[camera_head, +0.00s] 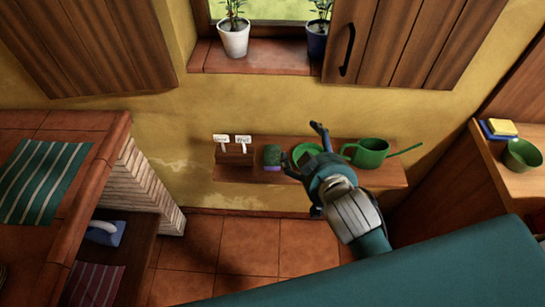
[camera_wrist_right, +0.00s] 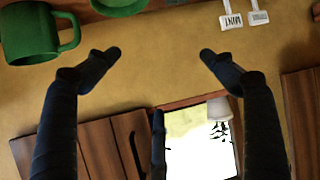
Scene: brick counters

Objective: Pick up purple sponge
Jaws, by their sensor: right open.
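The purple sponge (camera_head: 272,157) stands on the wooden wall shelf (camera_head: 230,174), with a dark green top and a purple lower part. It is between the small wooden box with white tags and the green saucer. My right gripper (camera_head: 302,146) is open and empty in front of and above the shelf, to the right of the sponge in the head view. Its two spread fingers also show in the right wrist view (camera_wrist_right: 160,55), with nothing between them but wall. The sponge does not show in the wrist view. My left gripper is not in view.
The green saucer (camera_head: 305,151) and green watering can (camera_head: 370,153) are on the shelf, partly behind my right gripper. The tag box (camera_head: 234,158) is left of the sponge. Potted plants (camera_head: 233,38) stand on the sill above. A counter (camera_head: 500,160) is at right.

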